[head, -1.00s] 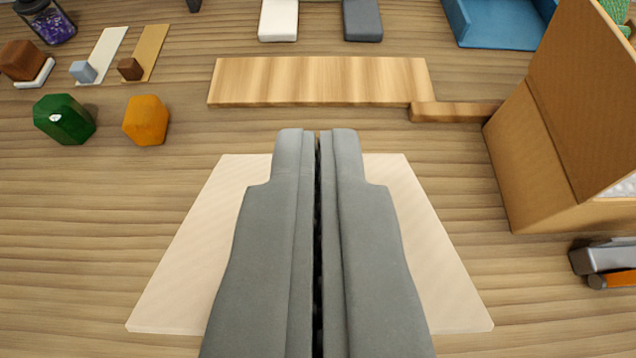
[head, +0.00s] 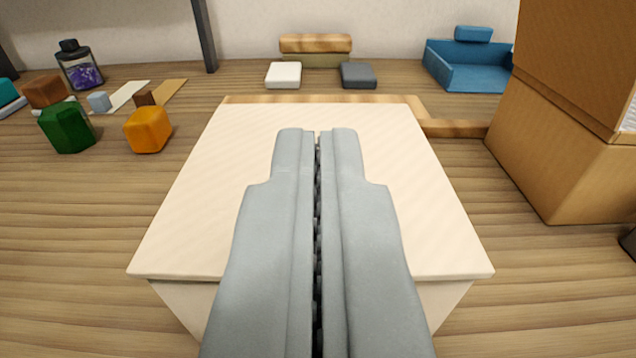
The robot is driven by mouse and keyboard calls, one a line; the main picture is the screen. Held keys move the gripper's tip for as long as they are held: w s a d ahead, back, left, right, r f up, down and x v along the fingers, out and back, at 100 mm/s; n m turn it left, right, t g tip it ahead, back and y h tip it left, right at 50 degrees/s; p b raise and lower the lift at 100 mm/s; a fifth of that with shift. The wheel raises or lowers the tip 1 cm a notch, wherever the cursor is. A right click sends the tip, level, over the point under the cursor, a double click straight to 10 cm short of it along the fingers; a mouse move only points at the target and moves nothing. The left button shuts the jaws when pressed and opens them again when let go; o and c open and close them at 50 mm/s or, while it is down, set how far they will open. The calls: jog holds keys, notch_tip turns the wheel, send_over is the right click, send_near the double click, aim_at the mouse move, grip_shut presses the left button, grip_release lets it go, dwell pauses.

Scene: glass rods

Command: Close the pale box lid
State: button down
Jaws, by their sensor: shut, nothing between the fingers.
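The pale box (head: 185,305) stands in the middle of the head view, its front wall partly showing below the lid. Its cream lid (head: 200,220) looks flat and level across the top. I see no gap under the front edge, but my fingers cover the middle of it. My gripper (head: 317,132) is shut and empty, pointing away from me over the lid. I cannot tell whether its fingertips touch the lid.
A brown cardboard box (head: 560,150) with a raised flap stands close on the right. A wooden board (head: 440,126) lies behind the lid. Green (head: 66,128) and orange (head: 148,130) blocks sit at left. A blue tray (head: 465,72) stands at back right.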

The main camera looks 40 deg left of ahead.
jog(key=shift+s+d+f, duration=0.1)
jog(key=shift+s+f, duration=0.05)
jog(key=shift+f, duration=0.6)
jog(key=shift+s+d+f, duration=0.1)
jog(key=shift+f, duration=0.75)
